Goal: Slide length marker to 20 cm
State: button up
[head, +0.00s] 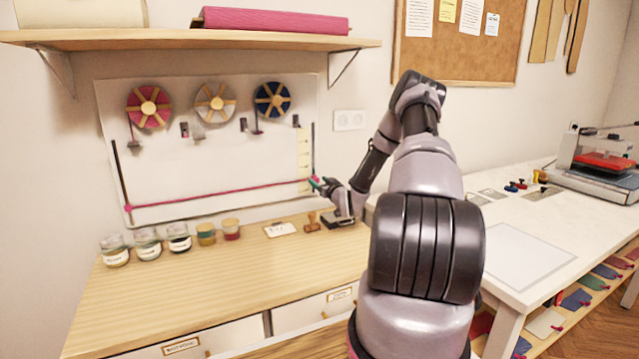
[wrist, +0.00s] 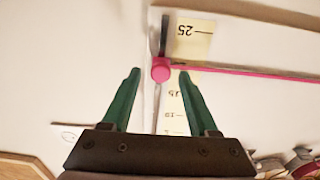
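The length marker is a round pink knob (wrist: 161,69) on a thin vertical rail at the right side of the white wall board (head: 210,165). A pink ribbon (head: 220,194) runs across the board to it. In the wrist view the pale scale strip (wrist: 188,36) appears upside down, with 25 on one side of the knob and 15 on the other. The knob sits between these, and no 20 label is readable. My gripper (wrist: 159,72) is open, its green fingertips on either side of the knob with visible gaps. In the head view my gripper (head: 317,184) is at the board's right edge.
Three ribbon spools (head: 215,103) hang on the board's upper part. Below, the wooden cabinet top (head: 190,285) holds several jars (head: 148,245), a card (head: 281,229) and a stamp (head: 311,222). A shelf (head: 190,40) juts out above. A white table (head: 480,225) stands at right.

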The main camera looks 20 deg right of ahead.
jog(key=s, duration=1)
jog(key=shift+s+d, duration=0.15)
jog(key=shift+s, duration=0.25)
jog(key=a+r+g, duration=0.4)
jog(key=r, duration=0.6)
jog(key=s+a+r+m+g+h, duration=0.15)
jog(key=s+a+r+g, duration=0.35)
jog(key=s+r, duration=0.6)
jog(key=s+a+r+m+y, duration=0.1)
jog(key=s+a+r, duration=0.2)
jog(key=s, duration=0.5)
jog(key=s+a+r+m+g+y, duration=0.1)
jog(key=s+a+r, duration=0.3)
jog(key=s, duration=0.5)
jog(key=s+a+r+m+g+y, duration=0.1)
jog(key=s+a+r, duration=0.3)
jog(key=s, duration=0.5)
jog(key=shift+a, duration=1.1)
